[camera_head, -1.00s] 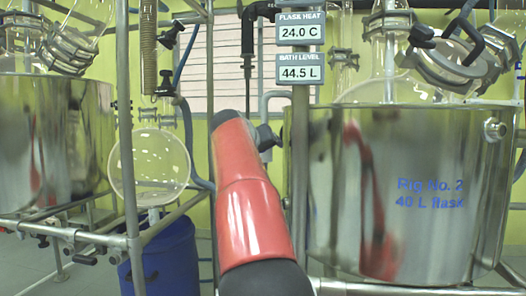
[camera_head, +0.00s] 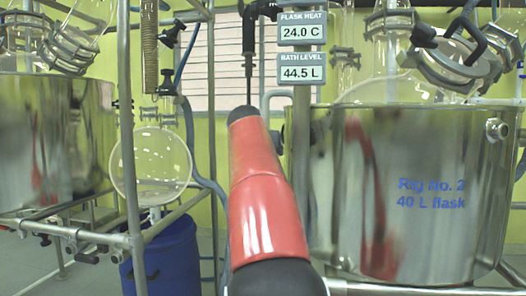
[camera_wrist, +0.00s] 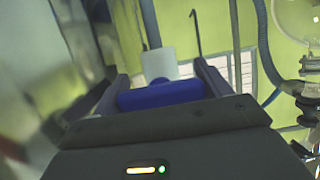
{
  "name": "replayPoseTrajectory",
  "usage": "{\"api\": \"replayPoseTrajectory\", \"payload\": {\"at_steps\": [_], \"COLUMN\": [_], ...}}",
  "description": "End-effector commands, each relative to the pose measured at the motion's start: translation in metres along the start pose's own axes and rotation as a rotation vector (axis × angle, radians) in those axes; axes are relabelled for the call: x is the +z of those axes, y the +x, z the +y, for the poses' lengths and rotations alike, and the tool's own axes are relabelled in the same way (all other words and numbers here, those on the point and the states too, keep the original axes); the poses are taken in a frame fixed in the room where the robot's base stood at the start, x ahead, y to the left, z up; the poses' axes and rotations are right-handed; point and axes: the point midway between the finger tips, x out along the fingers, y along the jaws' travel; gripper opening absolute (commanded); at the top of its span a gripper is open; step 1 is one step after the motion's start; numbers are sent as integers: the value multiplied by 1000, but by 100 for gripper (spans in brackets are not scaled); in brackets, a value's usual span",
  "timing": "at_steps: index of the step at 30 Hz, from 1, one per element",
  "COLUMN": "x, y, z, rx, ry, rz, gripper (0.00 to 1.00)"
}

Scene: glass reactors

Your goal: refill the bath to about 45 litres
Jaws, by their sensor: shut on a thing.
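The bath (camera_head: 340,230) is a shiny steel pot marked Rig No. 2, 40 L flask, at the right of the head view. The bath level display (camera_head: 302,73) reads 44.5 L. In the wrist view my gripper (camera_wrist: 160,88) is shut on a blue handle (camera_wrist: 160,96), which lies across between the two fingers. A pale block (camera_wrist: 166,62) shows just behind the handle. In the head view my red arm reaches up beside the bath and hides the gripper and the handle.
The flask heat display (camera_head: 302,31) above reads 24.0 C. A second steel pot (camera_head: 60,140) stands at the left. A round glass flask (camera_head: 150,165) hangs over a blue drum (camera_head: 165,260). Metal frame posts (camera_head: 130,140) stand close to the left of my arm.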

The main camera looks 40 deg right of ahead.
Motion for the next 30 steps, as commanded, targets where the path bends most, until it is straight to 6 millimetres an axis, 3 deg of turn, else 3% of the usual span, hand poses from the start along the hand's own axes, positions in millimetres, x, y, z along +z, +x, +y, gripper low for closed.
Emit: {"api": "replayPoseTrajectory", "payload": {"at_steps": [10,11,13,23,30], "x": [-1,-1,-1,0,0], "y": [-1,-1,-1,-5,-42], "z": [0,0,0,-1,-1], "rx": [-4,-4,-4,-4,-6], "ry": [9,9,8,6,6], "rz": [2,2,2,2,4], "gripper": [54,78,85,85,85]}}
